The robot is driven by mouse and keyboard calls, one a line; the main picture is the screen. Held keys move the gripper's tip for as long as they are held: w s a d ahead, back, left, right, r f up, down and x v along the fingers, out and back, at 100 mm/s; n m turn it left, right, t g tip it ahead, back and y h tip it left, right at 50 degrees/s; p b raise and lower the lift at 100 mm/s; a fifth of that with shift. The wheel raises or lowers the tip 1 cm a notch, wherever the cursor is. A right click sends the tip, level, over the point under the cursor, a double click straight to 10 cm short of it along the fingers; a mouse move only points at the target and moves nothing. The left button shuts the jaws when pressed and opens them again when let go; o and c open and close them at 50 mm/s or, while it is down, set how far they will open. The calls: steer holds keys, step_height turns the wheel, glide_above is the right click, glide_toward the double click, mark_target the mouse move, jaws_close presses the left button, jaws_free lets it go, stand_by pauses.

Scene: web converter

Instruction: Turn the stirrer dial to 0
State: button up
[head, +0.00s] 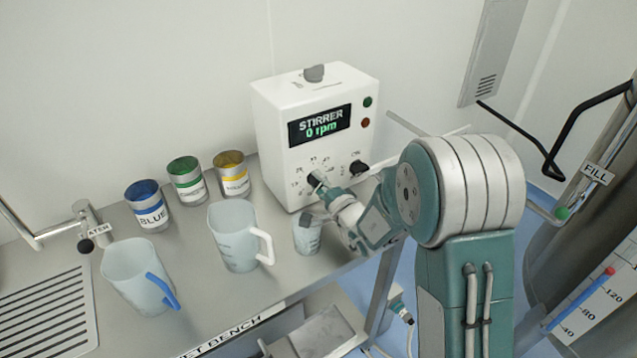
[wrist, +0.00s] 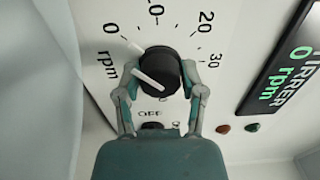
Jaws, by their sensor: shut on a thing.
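The stirrer box (head: 275,132) is white, stands on the bench, and its display (head: 320,125) reads "STIRRER 0 rpm". The stirrer dial (wrist: 160,62) is a round black knob with a white pointer line, on a scale marked 0 to 30 and more. In the wrist view the pointer slants up-left, toward the side with the 0 and "rpm" marks; its exact alignment with 0 is unclear. My gripper (wrist: 160,78) is shut on the dial, one finger on each side. In the head view my gripper (head: 322,189) is at the box front and mostly hides the dial.
A black switch knob (head: 358,168) sits right of the dial, with green (head: 368,102) and red (head: 365,122) buttons above. A small beaker (head: 307,237) stands just below my gripper. A jug (head: 232,240) and blue, green and yellow cans stand left.

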steer(key=shift+s+a+f, duration=0.1)
steer(key=shift+f, duration=0.1)
stand_by(0.3)
steer(key=o, duration=1)
steer(key=shift+o, duration=0.7)
steer(key=shift+a, duration=0.1)
steer(key=shift+r, duration=0.1)
steer(key=shift+s+d, duration=0.1)
steer(key=shift+d, duration=0.15)
steer(key=v, duration=1.1)
steer(key=shift+s, duration=0.2)
